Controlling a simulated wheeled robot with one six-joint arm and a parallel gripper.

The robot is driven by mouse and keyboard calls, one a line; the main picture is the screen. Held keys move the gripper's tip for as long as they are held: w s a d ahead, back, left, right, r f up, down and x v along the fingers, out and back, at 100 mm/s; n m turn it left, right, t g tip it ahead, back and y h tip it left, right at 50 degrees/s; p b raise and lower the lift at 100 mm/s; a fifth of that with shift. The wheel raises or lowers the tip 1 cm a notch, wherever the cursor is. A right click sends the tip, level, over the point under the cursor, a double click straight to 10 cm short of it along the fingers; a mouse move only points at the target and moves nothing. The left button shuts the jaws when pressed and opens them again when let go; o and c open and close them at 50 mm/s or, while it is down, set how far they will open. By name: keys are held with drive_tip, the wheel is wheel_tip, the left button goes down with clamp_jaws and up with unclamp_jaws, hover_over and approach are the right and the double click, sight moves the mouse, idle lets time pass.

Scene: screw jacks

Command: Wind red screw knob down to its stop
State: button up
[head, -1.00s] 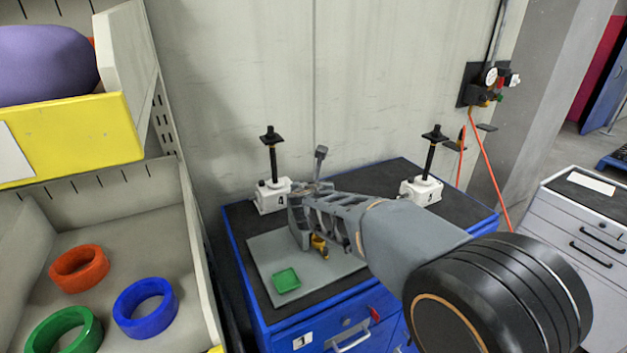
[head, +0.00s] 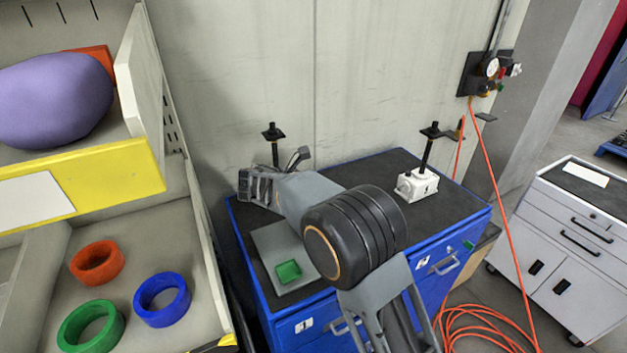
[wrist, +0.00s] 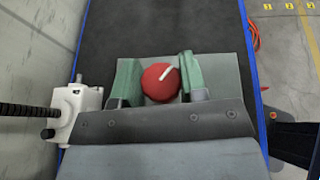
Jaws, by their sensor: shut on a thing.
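In the wrist view, the round red screw knob (wrist: 158,84) sits between the two green finger pads of my gripper (wrist: 156,79). The gripper is shut on it. A white line on the knob's top points to the upper right. Below the knob, the grey plate (wrist: 222,72) shows. In the head view, my gripper (head: 258,187) is at the left of the blue cabinet's top, and the knob is hidden there. What lies under the knob is also hidden, so I cannot see its gap to a stop.
A white jack (wrist: 78,106) with a black screw stands left of the gripper. Another white jack (head: 418,185) stands at the back right of the blue cabinet (head: 253,252). The wall (head: 380,80) is close behind.

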drive_tip(key=m+g, duration=0.1)
drive_tip(key=m+g+h, duration=0.1)
drive_tip(key=m+g, duration=0.1)
drive_tip(key=shift+w+r+g+h, duration=0.1)
drive_tip(key=shift+r+g+h, duration=0.1)
drive_tip(key=shift+g+h, duration=0.1)
drive_tip(key=shift+m+g, duration=1.4)
drive_tip(key=shift+m, duration=0.1)
drive_tip(key=shift+r+m+g, duration=0.1)
drive_tip(key=shift+m+g, duration=0.2)
drive_tip(key=shift+g, duration=0.1)
drive_tip(key=o, duration=0.7)
drive_tip(key=shift+o, duration=1.1)
drive_tip(key=shift+f, duration=0.2)
drive_tip(key=shift+r, duration=0.15)
